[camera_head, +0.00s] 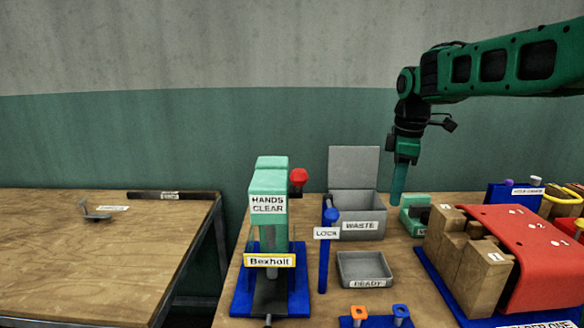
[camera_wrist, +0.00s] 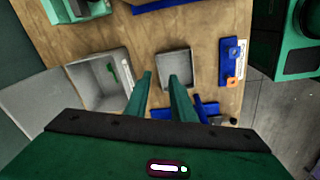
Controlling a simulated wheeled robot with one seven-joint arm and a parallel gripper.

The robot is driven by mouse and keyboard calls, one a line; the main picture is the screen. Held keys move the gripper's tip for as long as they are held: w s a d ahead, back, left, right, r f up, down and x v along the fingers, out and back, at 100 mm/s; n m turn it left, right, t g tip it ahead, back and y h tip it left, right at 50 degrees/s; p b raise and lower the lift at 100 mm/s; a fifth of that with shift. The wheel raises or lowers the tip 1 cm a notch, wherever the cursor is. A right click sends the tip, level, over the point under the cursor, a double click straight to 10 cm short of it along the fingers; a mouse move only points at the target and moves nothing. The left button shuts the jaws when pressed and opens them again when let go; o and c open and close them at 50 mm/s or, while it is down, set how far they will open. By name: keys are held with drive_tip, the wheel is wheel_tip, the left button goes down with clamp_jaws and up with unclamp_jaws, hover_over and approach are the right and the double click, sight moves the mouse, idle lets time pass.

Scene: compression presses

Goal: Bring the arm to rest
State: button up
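My arm reaches in from the upper right in the head view. My gripper (camera_head: 398,185) points down at the back of the workbench, beside the open grey waste bin (camera_head: 358,228). In the wrist view my gripper (camera_wrist: 161,78) has its two green fingers apart with nothing seen between them. The waste bin (camera_wrist: 85,88) lies left of the fingers there, and the grey ready tray (camera_wrist: 172,68) shows just beyond their tips. A small green piece (camera_wrist: 113,71) shows inside the waste bin.
A green press (camera_head: 268,185) on a blue base stands left, with a red knob (camera_head: 298,177). A blue lock post (camera_head: 324,262) stands beside it. A green block (camera_head: 414,214), wooden steps (camera_head: 470,265) and a red cover (camera_head: 530,250) crowd the right. A second table (camera_head: 90,255) is mostly bare.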

drive_tip(key=s+d+f+m+t, duration=0.2)
drive_tip(key=s+f+m, duration=0.4)
drive_tip(key=s, duration=0.4)
drive_tip(key=s+d+f+m+t, duration=0.1)
drive_tip(key=s+d+f+m, duration=0.1)
drive_tip(key=s+f+m, duration=0.5)
drive_tip(key=s+d+m+g, duration=0.2)
drive_tip(key=s+d, duration=0.3)
drive_tip(key=s, duration=0.4)
drive_tip(key=s+d+m+g, duration=0.2)
drive_tip(key=s+d+m, duration=0.3)
drive_tip(key=s, duration=0.5)
drive_tip(key=shift+s+d, duration=0.25)
drive_tip(key=shift+d, duration=0.5)
drive_tip(key=shift+w+f, duration=0.2)
drive_tip(key=shift+w, duration=0.45)
drive_tip(key=shift+a, duration=0.1)
